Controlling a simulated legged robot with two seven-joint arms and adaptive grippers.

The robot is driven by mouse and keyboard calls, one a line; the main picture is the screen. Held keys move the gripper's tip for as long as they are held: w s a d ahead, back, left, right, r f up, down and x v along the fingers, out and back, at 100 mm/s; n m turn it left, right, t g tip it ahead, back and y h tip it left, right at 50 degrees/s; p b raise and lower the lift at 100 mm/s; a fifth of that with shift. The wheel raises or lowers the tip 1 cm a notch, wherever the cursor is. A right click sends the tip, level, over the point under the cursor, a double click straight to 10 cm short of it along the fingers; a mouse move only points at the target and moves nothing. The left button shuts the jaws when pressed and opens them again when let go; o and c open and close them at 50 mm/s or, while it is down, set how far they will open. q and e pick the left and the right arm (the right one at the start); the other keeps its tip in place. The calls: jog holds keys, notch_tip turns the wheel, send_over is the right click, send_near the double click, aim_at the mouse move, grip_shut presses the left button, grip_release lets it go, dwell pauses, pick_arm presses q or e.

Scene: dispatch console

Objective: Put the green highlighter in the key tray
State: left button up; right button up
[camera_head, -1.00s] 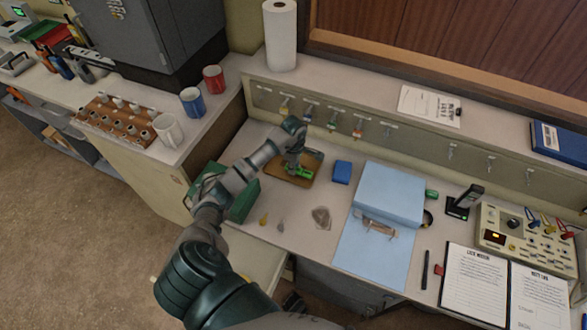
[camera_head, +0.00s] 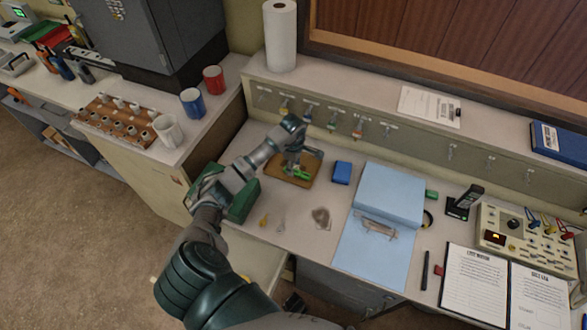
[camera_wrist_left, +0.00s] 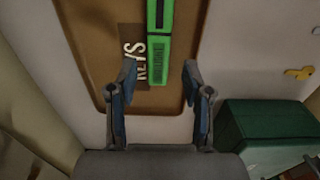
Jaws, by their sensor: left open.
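The green highlighter (camera_head: 303,174) lies in the brown key tray (camera_head: 298,183) at the back of the desk. In the left wrist view the highlighter (camera_wrist_left: 160,40) lies along the tray (camera_wrist_left: 98,40), beside and partly over the dark KEYS label (camera_wrist_left: 133,50). My left gripper (camera_head: 297,167) is over the tray. In the wrist view its fingers (camera_wrist_left: 160,85) are spread, with the near end of the highlighter between and beyond the tips, touching neither finger. My right gripper is in no view.
A dark green box (camera_head: 243,203) stands left of the tray, under my left forearm; a blue block (camera_head: 342,172) stands to its right. A yellow key-shaped tag (camera_head: 263,220) lies in front. Key hooks (camera_head: 390,128) line the panel behind. A light blue binder (camera_head: 388,195) is farther right.

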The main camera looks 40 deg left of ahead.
pick_arm(q)
notch_tip(320, 180, up, 9)
jog(key=shift+r, duration=0.2)
jog(key=shift+a, duration=0.1)
jog(key=shift+a+f, duration=0.1)
jog(key=shift+a, duration=0.05)
dwell(0.3)
